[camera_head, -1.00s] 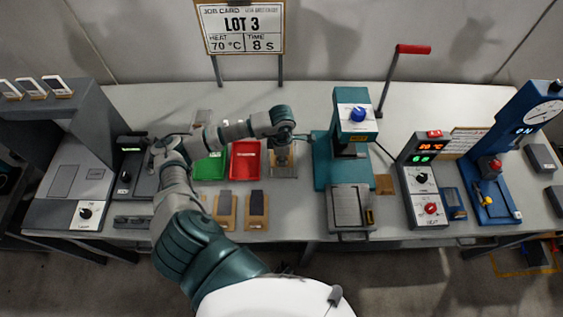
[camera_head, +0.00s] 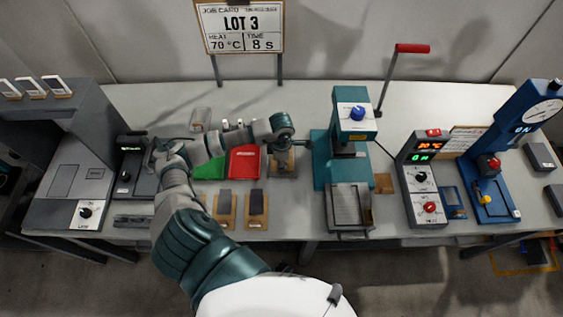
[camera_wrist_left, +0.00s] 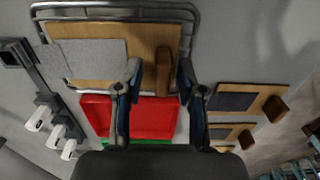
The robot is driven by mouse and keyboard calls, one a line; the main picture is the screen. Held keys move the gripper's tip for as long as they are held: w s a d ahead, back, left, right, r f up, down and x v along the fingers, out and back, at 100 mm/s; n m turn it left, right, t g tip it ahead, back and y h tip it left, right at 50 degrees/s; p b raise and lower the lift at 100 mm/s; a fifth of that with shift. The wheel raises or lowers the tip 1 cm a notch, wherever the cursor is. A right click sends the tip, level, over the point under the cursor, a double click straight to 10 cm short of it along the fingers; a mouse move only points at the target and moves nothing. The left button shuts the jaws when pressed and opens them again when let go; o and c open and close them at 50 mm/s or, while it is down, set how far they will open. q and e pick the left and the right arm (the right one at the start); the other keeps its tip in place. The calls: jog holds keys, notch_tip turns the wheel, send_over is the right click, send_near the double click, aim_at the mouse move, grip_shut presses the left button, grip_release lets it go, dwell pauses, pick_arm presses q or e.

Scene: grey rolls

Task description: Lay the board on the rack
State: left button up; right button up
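A wooden board (camera_wrist_left: 140,45) with a grey sheet (camera_wrist_left: 97,58) and a brown block handle (camera_wrist_left: 163,72) lies over a wire rack (camera_wrist_left: 193,22) in the left wrist view. In the head view the board (camera_head: 283,166) is partly hidden under my left gripper (camera_head: 285,146). In the left wrist view the fingers of my left gripper (camera_wrist_left: 159,78) are spread on either side of the block, with visible gaps. How fully the board rests on the rack is hard to tell. My right gripper is not in view.
A red tray (camera_head: 244,162) and a green tray (camera_head: 210,168) lie left of the rack. Two other boards (camera_head: 256,220) (camera_head: 225,222) with dark sheets lie nearer me. A teal press (camera_head: 322,165) stands to the right.

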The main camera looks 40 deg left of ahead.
pick_arm(q)
jog(key=shift+d+r, duration=0.1)
jog(key=shift+r, duration=0.25)
notch_tip(320, 180, up, 12)
jog(key=shift+f, duration=0.25)
dwell(0.4)
